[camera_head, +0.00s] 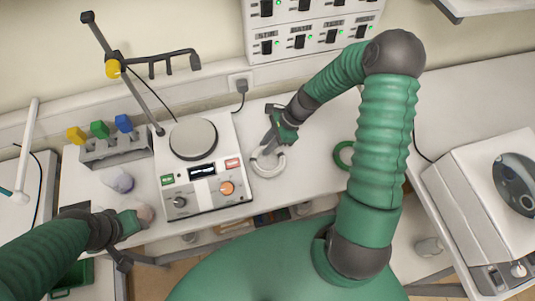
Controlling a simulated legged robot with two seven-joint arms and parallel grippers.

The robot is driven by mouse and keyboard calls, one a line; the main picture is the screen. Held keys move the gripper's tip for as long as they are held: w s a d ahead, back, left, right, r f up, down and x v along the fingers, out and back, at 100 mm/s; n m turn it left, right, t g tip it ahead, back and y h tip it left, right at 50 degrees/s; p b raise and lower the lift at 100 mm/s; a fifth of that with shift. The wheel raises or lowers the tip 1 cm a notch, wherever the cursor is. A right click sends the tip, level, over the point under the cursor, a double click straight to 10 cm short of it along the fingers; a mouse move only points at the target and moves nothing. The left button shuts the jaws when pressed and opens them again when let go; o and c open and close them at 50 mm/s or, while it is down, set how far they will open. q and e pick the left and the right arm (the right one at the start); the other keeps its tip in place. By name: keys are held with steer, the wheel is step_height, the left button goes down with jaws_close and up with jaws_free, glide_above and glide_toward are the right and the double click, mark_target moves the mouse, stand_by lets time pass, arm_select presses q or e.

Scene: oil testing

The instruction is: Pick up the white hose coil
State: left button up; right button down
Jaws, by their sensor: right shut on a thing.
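The white hose coil (265,172) is a pale ring on the white bench, just right of the hot-plate device. My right gripper (270,147) reaches down from the upper right and is shut on the upper rim of the coil. The coil looks at or close to the bench top; I cannot tell whether it is lifted. My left gripper (142,218) is at the lower left near the bench's front edge, by a small pinkish round object; its fingers are too small and unclear to read.
The hot-plate device (203,197) stands directly left of the coil. A green ring (344,156) lies to the right, partly behind my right arm. A rack (115,148) with coloured tops and a stand (139,98) are at the left. A white machine (475,205) stands at the right.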

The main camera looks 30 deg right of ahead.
step_height(320, 180, up, 4)
steer(key=shift+d+f+b, duration=0.1)
steer(key=shift+f+b, duration=0.05)
steer(key=shift+b, duration=0.15)
steer(key=s+a, duration=0.1)
steer(key=s, duration=0.3)
steer(key=s+a+b, duration=0.1)
steer(key=s+a, duration=0.1)
steer(key=s, duration=0.1)
steer(key=s+a+r+b, duration=0.1)
steer(key=s, duration=0.3)
steer(key=shift+s+a, duration=0.3)
steer(key=shift+a, duration=0.1)
steer(key=s+p, duration=0.1)
steer(key=p, duration=0.3)
steer(key=s+a+r+p, duration=0.1)
steer(key=p, duration=0.2)
steer(key=shift+s+p, duration=0.3)
steer(key=shift+p, duration=0.1)
steer(key=shift+s+f+p, duration=0.2)
steer(key=shift+s+p, duration=0.1)
steer(key=shift+p, duration=0.05)
steer(key=shift+a+f, duration=0.15)
